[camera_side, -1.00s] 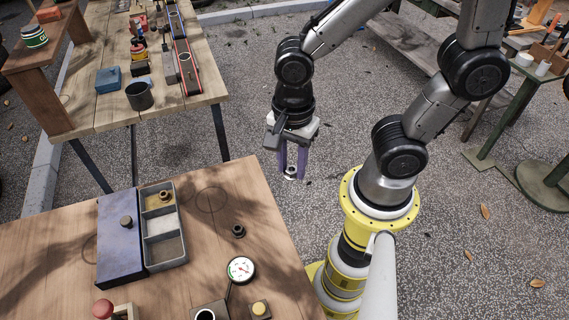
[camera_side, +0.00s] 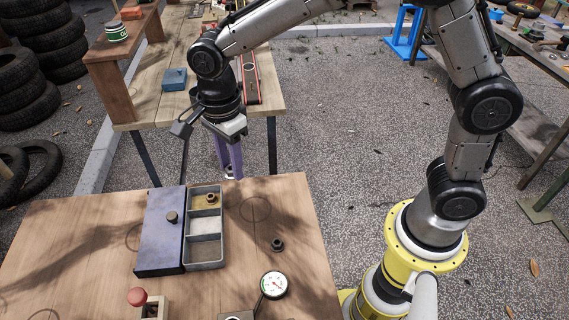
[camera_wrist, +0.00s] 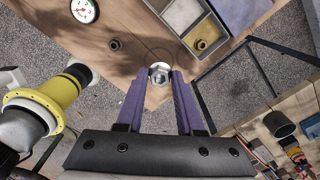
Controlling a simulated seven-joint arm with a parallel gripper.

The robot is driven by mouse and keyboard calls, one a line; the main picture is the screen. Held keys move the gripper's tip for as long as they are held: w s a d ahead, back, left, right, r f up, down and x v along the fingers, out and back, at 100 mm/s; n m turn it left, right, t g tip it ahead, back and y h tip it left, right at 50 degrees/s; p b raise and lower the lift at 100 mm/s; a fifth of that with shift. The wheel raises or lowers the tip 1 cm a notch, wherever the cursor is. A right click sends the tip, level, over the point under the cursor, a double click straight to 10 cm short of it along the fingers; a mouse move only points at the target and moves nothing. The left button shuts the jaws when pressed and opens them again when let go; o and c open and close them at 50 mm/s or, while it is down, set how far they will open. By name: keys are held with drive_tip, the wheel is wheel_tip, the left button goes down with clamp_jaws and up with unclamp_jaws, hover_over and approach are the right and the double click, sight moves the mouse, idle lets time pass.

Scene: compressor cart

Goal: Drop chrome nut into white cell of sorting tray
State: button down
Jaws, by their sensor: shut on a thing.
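The chrome nut (camera_wrist: 160,74) is held between the purple fingertips of my gripper (camera_wrist: 160,80) in the wrist view. In the side view my gripper (camera_side: 229,173) hangs just beyond the far edge of the near table, behind and slightly right of the sorting tray; the nut is hard to make out there. The grey sorting tray (camera_side: 222,240) has three cells in a row. The middle one is the white cell (camera_side: 205,226), empty; it also shows in the wrist view (camera_wrist: 183,14). The far tan cell holds a brass-coloured nut (camera_side: 211,198).
A blue-purple slab with a knob (camera_side: 160,245) adjoins the tray's left side. A dark nut (camera_side: 277,245) and a round gauge (camera_side: 273,284) lie to the right. A red knob (camera_side: 137,297) stands in front. Another workbench (camera_side: 150,103) stands behind.

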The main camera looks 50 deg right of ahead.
drive_tip(key=shift+w+a+f, duration=0.8)
drive_tip(key=shift+w+f, duration=0.05)
drive_tip(key=shift+f, duration=1.3)
drive_tip(key=shift+w+a+f, duration=0.8)
drive_tip(key=shift+w+f, duration=0.05)
drive_tip(key=shift+f, duration=1.3)
drive_tip(key=shift+w+a+f, duration=0.8)
drive_tip(key=shift+w+f, duration=0.05)
drive_tip(key=shift+f, duration=1.3)
drive_tip(key=shift+c, duration=2.3)
unclamp_jaws()
drive_tip(key=shift+r, duration=0.1)
wheel_tip(320, 180, up, 14)
